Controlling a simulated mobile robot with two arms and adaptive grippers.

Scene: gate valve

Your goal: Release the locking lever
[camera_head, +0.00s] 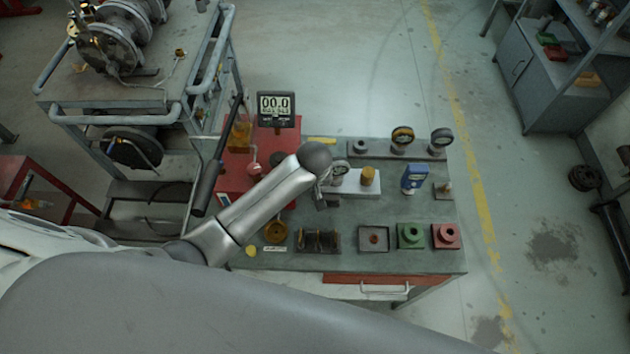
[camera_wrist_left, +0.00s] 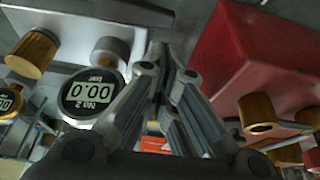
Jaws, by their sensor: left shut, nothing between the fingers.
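I cannot tell for sure which part is the locking lever. A long dark lever with a black grip (camera_head: 207,188) stands at the left side of the red test block (camera_head: 232,178). A small pale-pink ball knob (camera_head: 253,168) shows on the block. My left gripper (camera_head: 321,201) is above the bench, right of the red block, mostly hidden by its own arm. In the left wrist view its fingers (camera_wrist_left: 167,62) are close together and empty. The red block (camera_wrist_left: 255,55) fills the upper right there, with a brass fitting (camera_wrist_left: 258,112) beside it. My right gripper is not in view.
A digital display (camera_head: 276,108) reads 00.0. A round gauge (camera_wrist_left: 91,97) and a brass cylinder (camera_head: 368,177) are near the gripper. A blue meter (camera_head: 413,178), green block (camera_head: 411,236) and red block (camera_head: 446,236) stand further right. A cart (camera_head: 125,97) is at left.

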